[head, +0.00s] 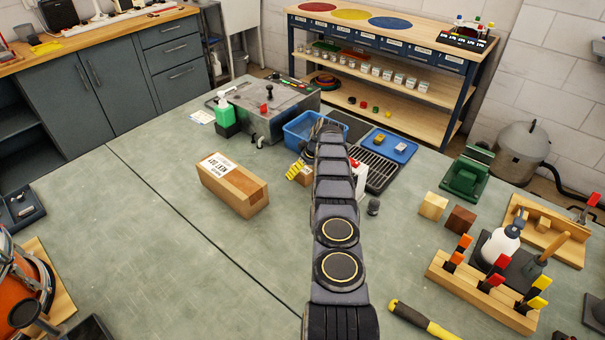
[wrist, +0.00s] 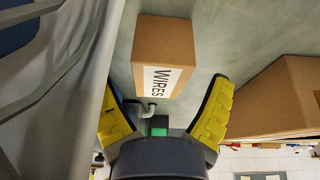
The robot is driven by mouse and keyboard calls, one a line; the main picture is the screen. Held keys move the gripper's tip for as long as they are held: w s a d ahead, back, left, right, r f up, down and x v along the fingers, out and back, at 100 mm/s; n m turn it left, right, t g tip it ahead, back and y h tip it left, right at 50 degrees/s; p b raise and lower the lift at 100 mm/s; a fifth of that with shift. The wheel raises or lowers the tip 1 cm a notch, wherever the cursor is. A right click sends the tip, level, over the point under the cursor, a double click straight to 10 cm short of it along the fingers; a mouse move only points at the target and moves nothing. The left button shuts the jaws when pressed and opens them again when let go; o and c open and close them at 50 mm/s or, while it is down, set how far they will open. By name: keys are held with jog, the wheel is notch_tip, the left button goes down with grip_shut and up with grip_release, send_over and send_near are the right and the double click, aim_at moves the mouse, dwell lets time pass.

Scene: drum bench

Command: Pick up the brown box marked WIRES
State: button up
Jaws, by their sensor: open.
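The brown box marked WIRES (wrist: 168,45) lies ahead of my gripper (wrist: 164,92) in the wrist view, its white-labelled end facing the palm. My yellow fingers are open, one on each side of the line to the box. The near end of the box appears around the fingertips, with a gap visible on both sides; I cannot tell the exact depth. In the head view my arm hides most of this area. One yellow finger (head: 294,170) shows left of the arm, beside a small piece of brown box (head: 304,177).
A larger labelled carton (head: 232,185) stands left of my gripper and also fills the right of the wrist view (wrist: 275,100). A blue bin (head: 303,130), a black rack (head: 376,168) and a grey machine (head: 262,110) are close by.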

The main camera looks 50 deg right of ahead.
jog(key=shift+w+f, duration=0.1)
jog(key=shift+f, duration=0.05)
jog(key=c, duration=1.2)
